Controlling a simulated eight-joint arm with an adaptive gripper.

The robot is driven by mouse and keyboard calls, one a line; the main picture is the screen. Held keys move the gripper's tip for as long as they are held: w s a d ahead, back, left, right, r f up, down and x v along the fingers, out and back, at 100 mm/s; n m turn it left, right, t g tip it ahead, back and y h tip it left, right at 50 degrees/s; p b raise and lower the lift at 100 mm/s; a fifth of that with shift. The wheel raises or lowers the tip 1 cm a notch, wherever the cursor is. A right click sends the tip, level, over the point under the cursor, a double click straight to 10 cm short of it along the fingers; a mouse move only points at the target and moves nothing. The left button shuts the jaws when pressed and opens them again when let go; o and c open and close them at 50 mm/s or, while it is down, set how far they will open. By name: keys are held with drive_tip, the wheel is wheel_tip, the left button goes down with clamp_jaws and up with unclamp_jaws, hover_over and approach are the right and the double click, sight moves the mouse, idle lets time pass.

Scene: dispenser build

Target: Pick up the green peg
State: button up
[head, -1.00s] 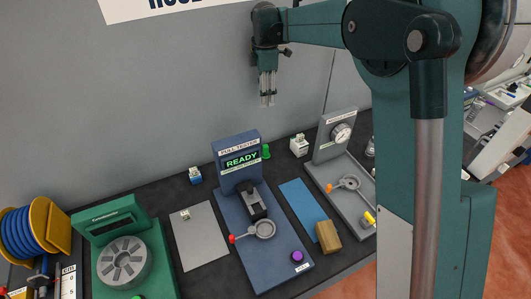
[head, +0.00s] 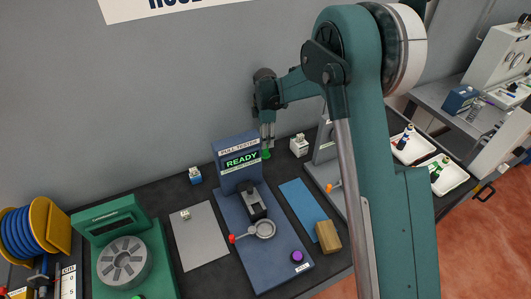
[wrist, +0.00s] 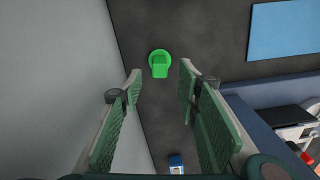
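The green peg (head: 266,154) stands on the dark bench, just behind and to the right of the pull tester's display. In the wrist view the green peg (wrist: 160,64) shows beyond the fingertips, in line with the gap between them. My gripper (head: 267,142) points down directly above the peg in the head view. In the wrist view my gripper (wrist: 160,85) has its two green-padded fingers apart with nothing between them. Whether the fingertips are level with the peg's top cannot be told.
The blue pull tester (head: 236,162) stands close beside the peg on the left. The grey wall (wrist: 50,80) is close behind. A small white box (head: 299,146) is to the right, and a blue-and-white one (head: 195,175) to the left. A blue mat (head: 302,205) lies in front.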

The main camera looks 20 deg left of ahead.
sight(265, 150)
drive_tip(key=shift+f, duration=0.15)
drive_tip(key=shift+f, duration=1.15)
drive_tip(key=shift+f, duration=0.15)
drive_tip(key=shift+w+f, duration=0.1)
drive_tip(key=shift+f, duration=2.4)
drive_tip(key=c, duration=1)
